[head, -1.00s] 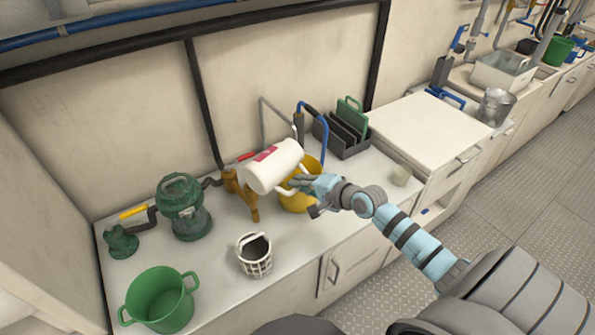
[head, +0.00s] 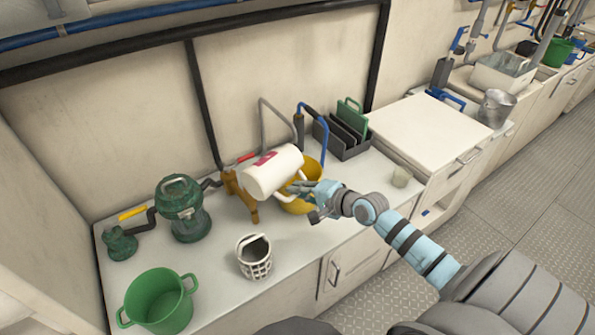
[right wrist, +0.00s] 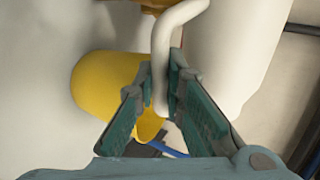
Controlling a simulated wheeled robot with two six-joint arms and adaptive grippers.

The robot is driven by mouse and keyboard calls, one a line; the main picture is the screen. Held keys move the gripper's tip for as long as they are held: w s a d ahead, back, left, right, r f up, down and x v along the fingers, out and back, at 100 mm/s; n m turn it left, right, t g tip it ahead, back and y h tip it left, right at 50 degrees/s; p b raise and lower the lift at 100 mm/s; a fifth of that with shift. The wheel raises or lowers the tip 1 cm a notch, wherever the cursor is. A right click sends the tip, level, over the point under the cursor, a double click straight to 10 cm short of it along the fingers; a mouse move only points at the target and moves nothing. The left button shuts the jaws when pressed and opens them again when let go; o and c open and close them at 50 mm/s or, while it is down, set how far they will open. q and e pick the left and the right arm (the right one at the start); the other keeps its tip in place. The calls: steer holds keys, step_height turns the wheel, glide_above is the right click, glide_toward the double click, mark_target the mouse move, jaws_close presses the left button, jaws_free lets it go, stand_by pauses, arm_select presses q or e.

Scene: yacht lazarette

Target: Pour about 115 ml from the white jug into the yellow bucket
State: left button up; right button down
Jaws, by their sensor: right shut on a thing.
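The white jug (head: 268,174) has a red mark on its side and is tilted in the air at the bucket's upper left in the head view. My right gripper (head: 296,191) is shut on its handle, and the handle between the fingers also shows in the right wrist view (right wrist: 163,70). The yellow bucket (head: 311,171) stands on the counter, partly hidden behind the jug and gripper; it also shows in the right wrist view (right wrist: 95,88). I cannot see any liquid or a stream. My left gripper is not in view.
A green bucket (head: 160,302), a white basket (head: 254,262) and a green lantern-like device (head: 183,212) stand on the counter to the left. A brown valve fitting (head: 241,192) is close to the jug.

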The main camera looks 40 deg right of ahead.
mark_target(288, 180)
steer(key=shift+f+m+y+b, duration=0.2)
steer(key=shift+m+y+b, duration=0.1)
steer(key=shift+m, duration=0.2)
stand_by(0.9)
step_height(288, 180, up, 4)
steer(key=n+h+p, duration=0.1)
steer(key=n+p, duration=0.1)
steer(key=p, duration=0.1)
steer(key=shift+a+f, duration=0.1)
steer(key=shift+f, duration=0.05)
steer(key=shift+a+f+n+t+h, duration=0.15)
steer(key=shift+f+n+t+h, duration=0.05)
steer(key=shift+n+t+h, duration=0.1)
steer(key=shift+s+a+r+n+h, duration=0.15)
steer(key=shift+a+r+n+h, duration=0.15)
steer(key=shift+a+n, duration=0.15)
steer(key=shift+d+r+p, duration=0.1)
steer(key=shift+r+p, duration=0.1)
steer(key=shift+p, duration=0.3)
steer(key=shift+f+n, duration=0.15)
steer(key=shift+n, duration=0.1)
steer(key=shift+d, duration=0.1)
